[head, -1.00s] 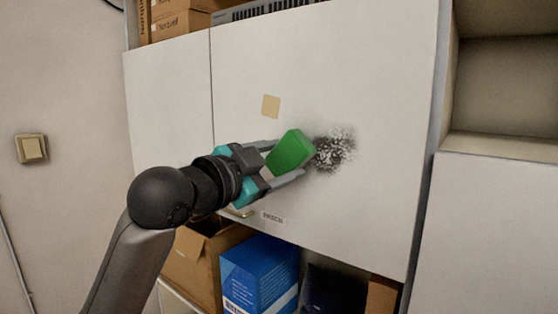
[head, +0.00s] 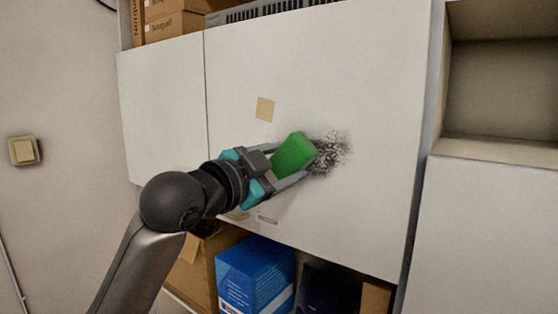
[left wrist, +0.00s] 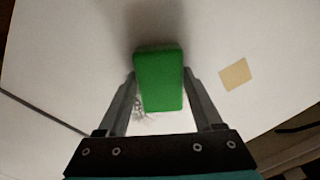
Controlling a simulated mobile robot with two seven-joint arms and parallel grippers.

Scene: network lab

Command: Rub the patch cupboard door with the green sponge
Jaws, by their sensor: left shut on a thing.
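The patch cupboard door (head: 375,95) is a pale white panel with a dark speckled smudge (head: 333,150) right of its middle. My left gripper (head: 297,163) is shut on the green sponge (head: 293,154) and holds it in front of the door, at the left edge of the smudge. In the left wrist view the sponge (left wrist: 159,82) sits between the two fingers, with a shadow on the door above it. I cannot tell whether the sponge touches the door. The sponge and gripper hide part of the smudge. My right gripper does not show.
A beige square note (head: 265,109) is on the door, with a small label (head: 268,219) near its lower edge. Below are a blue box (head: 254,276) and cardboard boxes. Brown boxes (head: 172,28) stand above. An open shelf (head: 500,90) lies right; a wall switch (head: 23,151) is left.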

